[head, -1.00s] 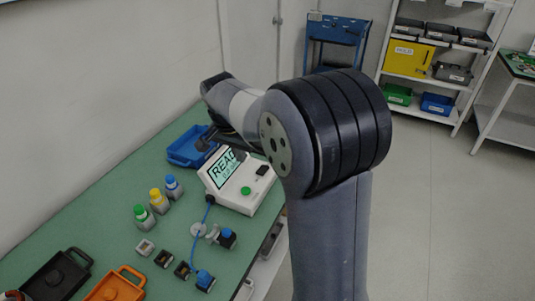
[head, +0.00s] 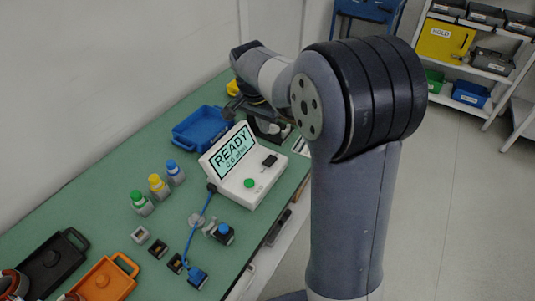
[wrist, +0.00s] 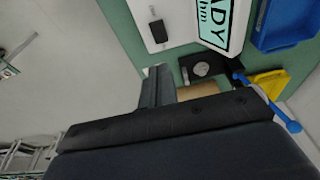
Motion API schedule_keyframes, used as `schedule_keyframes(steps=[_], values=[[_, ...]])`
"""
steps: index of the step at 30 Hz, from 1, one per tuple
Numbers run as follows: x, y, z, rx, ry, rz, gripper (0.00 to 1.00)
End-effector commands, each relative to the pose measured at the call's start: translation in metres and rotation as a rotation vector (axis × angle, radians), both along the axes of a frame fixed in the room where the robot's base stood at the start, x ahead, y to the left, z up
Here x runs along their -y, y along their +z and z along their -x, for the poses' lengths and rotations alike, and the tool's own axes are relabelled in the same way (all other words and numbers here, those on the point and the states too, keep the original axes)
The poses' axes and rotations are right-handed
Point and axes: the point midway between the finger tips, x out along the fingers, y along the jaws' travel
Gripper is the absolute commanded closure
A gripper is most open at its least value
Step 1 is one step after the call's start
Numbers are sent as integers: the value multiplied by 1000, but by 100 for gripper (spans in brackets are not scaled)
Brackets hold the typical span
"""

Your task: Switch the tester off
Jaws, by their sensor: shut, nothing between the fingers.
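The tester (head: 245,165) is a white box on the green bench with a lit, tilted screen (head: 233,146) reading "READY" and a smaller ohm line. Its top face has a round green button (head: 249,183) and a black switch (head: 270,160). I cannot tell which way the switch is tipped. In the wrist view the switch (wrist: 157,32) and part of the screen (wrist: 212,20) show at the top. My gripper (head: 236,107) is behind the tester's screen, apart from the switch. It is shut and empty; its grey fingers (wrist: 158,85) are partly hidden in the wrist view.
A blue tray (head: 200,130) is left of the tester. A blue cable (head: 200,222) runs from the tester to a connector (head: 197,276). Several bottles (head: 158,186) stand at left, with black (head: 52,262) and orange (head: 107,281) trays in front. A dark fixture (wrist: 197,70) is near my fingers.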

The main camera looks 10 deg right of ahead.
Motion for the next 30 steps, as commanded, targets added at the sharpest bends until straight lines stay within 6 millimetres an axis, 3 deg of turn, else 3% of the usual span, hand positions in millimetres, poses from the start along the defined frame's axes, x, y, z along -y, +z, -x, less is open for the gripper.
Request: schedule_keyframes(steps=[18,24,30], values=[[14,-112,-13,-5,1,0,100],[12,-128,-12,-2,1,0,100],[12,-131,-12,-1,0,-1,100]])
